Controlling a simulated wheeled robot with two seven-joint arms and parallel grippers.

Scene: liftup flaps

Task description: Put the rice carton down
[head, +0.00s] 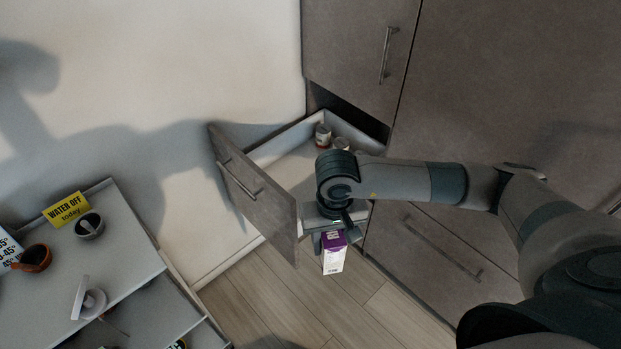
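The rice carton (334,259) is a small white box with a purple top, seen in the head view just below my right gripper (332,238). The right gripper's fingers are at the carton's top and appear shut on it. The carton hangs upright in front of the open drawer, over the wooden floor. The open drawer (255,208) has a grey front with a bar handle and a pale inside, partly hidden by my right arm. My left gripper is not in view.
Two cans (323,136) stand at the back of the drawer. Grey cabinet doors (350,45) rise above it. A grey table (130,240) at the left holds a yellow sign (67,209), a dark cup (89,225) and an orange-brown bowl (36,258). The drawer's middle looks clear.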

